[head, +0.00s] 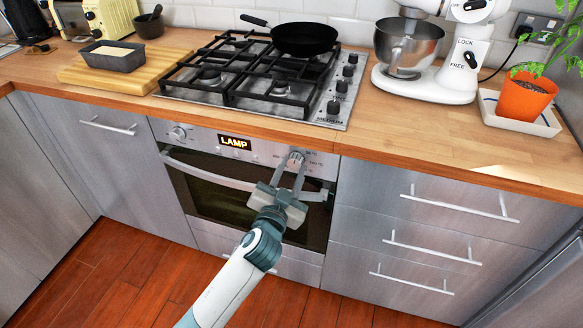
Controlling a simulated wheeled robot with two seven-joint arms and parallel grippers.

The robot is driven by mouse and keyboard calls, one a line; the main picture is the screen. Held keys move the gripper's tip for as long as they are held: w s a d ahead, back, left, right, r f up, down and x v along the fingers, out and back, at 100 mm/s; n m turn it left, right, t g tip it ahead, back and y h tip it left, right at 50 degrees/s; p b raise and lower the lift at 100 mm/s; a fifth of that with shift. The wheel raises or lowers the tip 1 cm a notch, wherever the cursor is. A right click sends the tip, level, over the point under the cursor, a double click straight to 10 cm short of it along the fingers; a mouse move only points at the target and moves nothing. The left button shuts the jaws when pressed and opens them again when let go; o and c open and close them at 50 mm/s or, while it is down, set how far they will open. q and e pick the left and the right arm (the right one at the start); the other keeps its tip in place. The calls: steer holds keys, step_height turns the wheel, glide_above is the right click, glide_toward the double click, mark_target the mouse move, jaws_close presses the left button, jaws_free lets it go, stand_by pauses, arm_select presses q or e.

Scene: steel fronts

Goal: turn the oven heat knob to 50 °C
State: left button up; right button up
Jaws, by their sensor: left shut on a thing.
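The oven (210,190) is built in under the hob, with a steel control panel along its top. The panel has a knob at its left end (178,133), a lit display (235,142) reading "LAMP", and the heat knob (296,156) to the right. My left gripper (297,164) reaches up in front of the oven door and is shut on the heat knob, one finger on each side. The fingers partly cover the knob; its pointer and the small scale marks are too small to read. My right gripper is out of view.
The oven door handle (208,170) runs just below the panel, behind my gripper. The wooden worktop edge (400,172) overhangs above. A gas hob (255,80) with a black pan (304,38) sits on top. Drawer handles (460,203) stick out at right.

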arm_select(q)
steer(key=m+p, duration=0.1)
steer(key=m, duration=0.3)
steer(key=shift+p, duration=0.35)
steer(key=shift+m+p, duration=0.5)
steer(key=shift+m, duration=1.2)
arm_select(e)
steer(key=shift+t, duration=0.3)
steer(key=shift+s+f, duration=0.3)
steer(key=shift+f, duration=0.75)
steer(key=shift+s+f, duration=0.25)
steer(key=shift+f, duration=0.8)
arm_select(q)
steer(key=o, duration=1)
steer(key=shift+o, duration=0.2)
steer(key=shift+s+f, duration=0.1)
steer(key=b+v, duration=0.1)
steer(key=v, duration=1.6)
steer(key=shift+f+b, duration=0.15)
steer(key=shift+b, duration=0.15)
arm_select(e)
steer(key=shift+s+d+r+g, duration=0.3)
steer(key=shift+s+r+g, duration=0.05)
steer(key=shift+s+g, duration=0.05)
